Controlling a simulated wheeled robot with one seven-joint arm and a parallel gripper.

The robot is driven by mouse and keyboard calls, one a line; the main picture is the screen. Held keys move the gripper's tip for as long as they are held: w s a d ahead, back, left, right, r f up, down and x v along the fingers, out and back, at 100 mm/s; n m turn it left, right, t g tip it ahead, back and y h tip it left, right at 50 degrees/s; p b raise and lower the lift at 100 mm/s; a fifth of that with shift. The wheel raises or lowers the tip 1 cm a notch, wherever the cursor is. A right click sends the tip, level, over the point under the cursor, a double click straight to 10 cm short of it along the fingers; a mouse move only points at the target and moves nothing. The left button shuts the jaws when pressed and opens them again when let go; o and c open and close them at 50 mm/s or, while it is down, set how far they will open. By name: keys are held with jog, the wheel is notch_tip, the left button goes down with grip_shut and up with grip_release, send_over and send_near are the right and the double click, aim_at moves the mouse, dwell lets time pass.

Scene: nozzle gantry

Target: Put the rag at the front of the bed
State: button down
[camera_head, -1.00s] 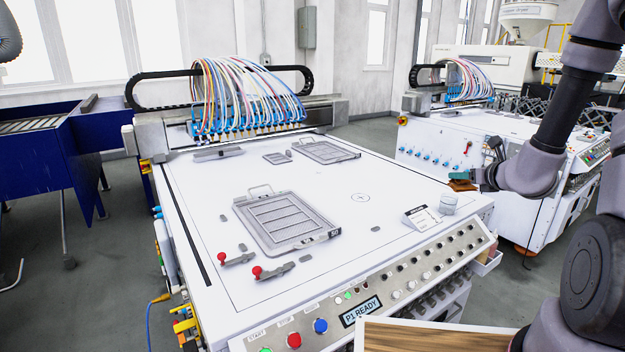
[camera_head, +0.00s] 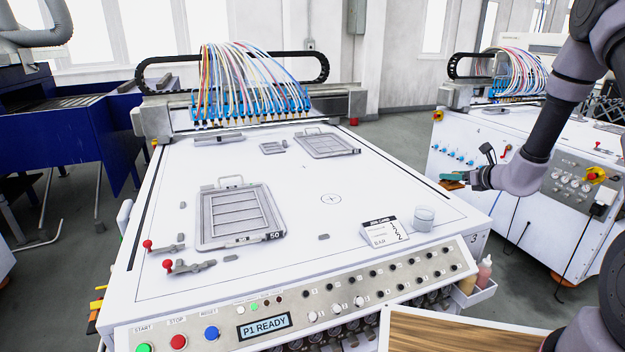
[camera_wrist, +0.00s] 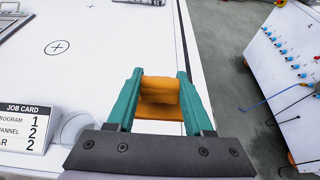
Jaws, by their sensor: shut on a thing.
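My gripper (camera_head: 457,180) is shut on an orange rag (camera_wrist: 158,98), which shows between the teal fingers in the wrist view. In the head view the rag (camera_head: 452,185) is a small orange-brown patch at the gripper's tip. The gripper holds it above the right edge of the white bed (camera_head: 300,210). The front of the bed, by the control panel (camera_head: 300,300), carries a job card (camera_head: 384,232) and a clear cup (camera_head: 424,218) near the right corner. In the wrist view the cup lies left of the gripper and is partly hidden by it.
A grey frame tray (camera_head: 238,215) marked 50 lies mid-left on the bed, with two red-knobbed clamps (camera_head: 180,266) at front left. Another tray (camera_head: 325,145) lies at the back. The front middle is mostly clear. A second machine (camera_head: 540,190) stands right, across a floor gap.

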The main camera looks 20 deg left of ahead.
aim_at(444, 213)
jog(key=shift+w+a+f, duration=0.1)
jog(key=shift+a+f, duration=0.05)
jog(key=shift+f, duration=4.95)
jog(key=shift+f, duration=0.1)
jog(key=shift+c, duration=1.4)
grip_release()
